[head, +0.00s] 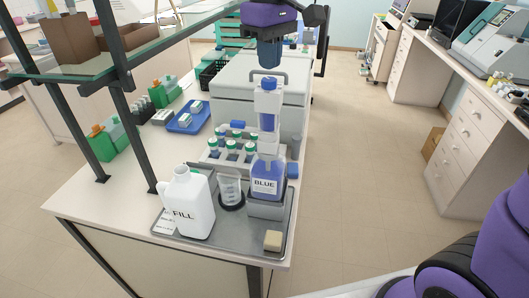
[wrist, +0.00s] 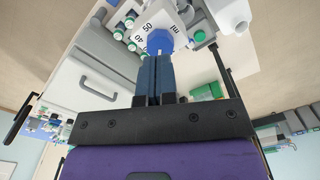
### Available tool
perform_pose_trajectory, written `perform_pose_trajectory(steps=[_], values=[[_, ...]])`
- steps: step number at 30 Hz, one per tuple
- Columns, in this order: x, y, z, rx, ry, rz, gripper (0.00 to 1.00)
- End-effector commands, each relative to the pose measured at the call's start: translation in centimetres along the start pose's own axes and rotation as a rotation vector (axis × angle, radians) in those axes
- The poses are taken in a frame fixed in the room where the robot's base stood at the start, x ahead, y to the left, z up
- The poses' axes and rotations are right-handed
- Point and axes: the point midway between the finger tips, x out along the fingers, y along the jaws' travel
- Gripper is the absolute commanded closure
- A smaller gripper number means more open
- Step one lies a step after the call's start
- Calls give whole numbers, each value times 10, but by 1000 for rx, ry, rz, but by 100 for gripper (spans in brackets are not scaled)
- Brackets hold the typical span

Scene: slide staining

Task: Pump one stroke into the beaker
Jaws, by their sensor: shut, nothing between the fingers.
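The bottle-top pump (head: 267,110) stands upright on the blue-liquid bottle labelled BLUE (head: 266,182), on the grey tray. Its blue cap shows in the wrist view (wrist: 160,41), along with a printed scale. The clear beaker (head: 230,187) stands just left of the bottle in a dark round holder and looks empty. My gripper (head: 270,67) is shut and empty, pointing down right above the pump's top. In the wrist view its fingers (wrist: 153,58) end at the blue cap. I cannot tell whether they touch it.
A white jug labelled FILL (head: 190,208) stands left of the beaker on the grey tray (head: 240,233). A rack of green-capped bottles (head: 231,148) is behind it. A large white box with a handle (head: 252,88) stands behind the pump. A glass shelf (head: 160,42) overhangs the left.

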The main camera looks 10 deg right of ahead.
Motion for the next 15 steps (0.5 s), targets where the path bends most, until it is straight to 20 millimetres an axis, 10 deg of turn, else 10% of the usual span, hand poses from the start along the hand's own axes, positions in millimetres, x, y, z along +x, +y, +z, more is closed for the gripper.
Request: perform_pose_trajectory(steps=[15], values=[[13, 0, 0, 0, -1, 0, 100]])
